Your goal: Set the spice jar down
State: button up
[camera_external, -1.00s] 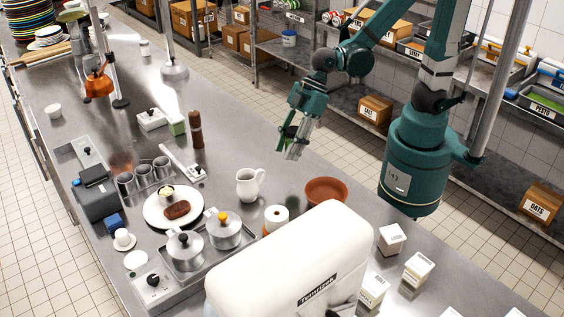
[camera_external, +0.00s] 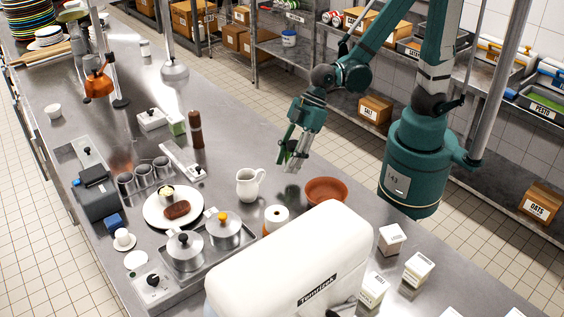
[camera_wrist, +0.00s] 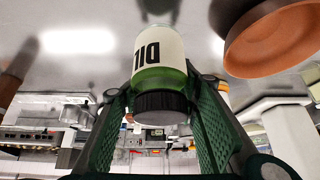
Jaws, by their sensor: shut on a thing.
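The spice jar (camera_wrist: 159,62) is green with a cream label reading what looks like "DILL" and a black lid. In the wrist view it sits between the two green finger pads. My gripper (camera_external: 291,160) is shut on it, near the lid end, and is over the steel counter (camera_external: 225,150) in the external view. There the jar is small and hard to tell from the fingers. In the wrist view the jar's base points toward the grey counter surface, with a dark shadow or reflection beyond it. I cannot tell whether the base touches the counter.
A terracotta bowl (camera_external: 326,190) stands close by on the counter, also at upper right in the wrist view (camera_wrist: 270,45). A white pitcher (camera_external: 248,186) stands to the left. A pepper mill (camera_external: 196,130) is farther left. Counter between mill and gripper is clear.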

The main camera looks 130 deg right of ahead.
jog(key=shift+f, duration=0.3)
jog(key=shift+f+b, duration=0.5)
jog(key=shift+f, duration=1.5)
jog(key=shift+f, duration=0.1)
jog(key=o, duration=1.1)
jog(key=shift+c, duration=0.2)
jog(key=shift+r, duration=0.25)
jog(key=p+v, duration=0.2)
jog(key=v, duration=0.9)
jog(key=shift+s+r+p, duration=0.25)
jog(key=shift+r+p, duration=0.1)
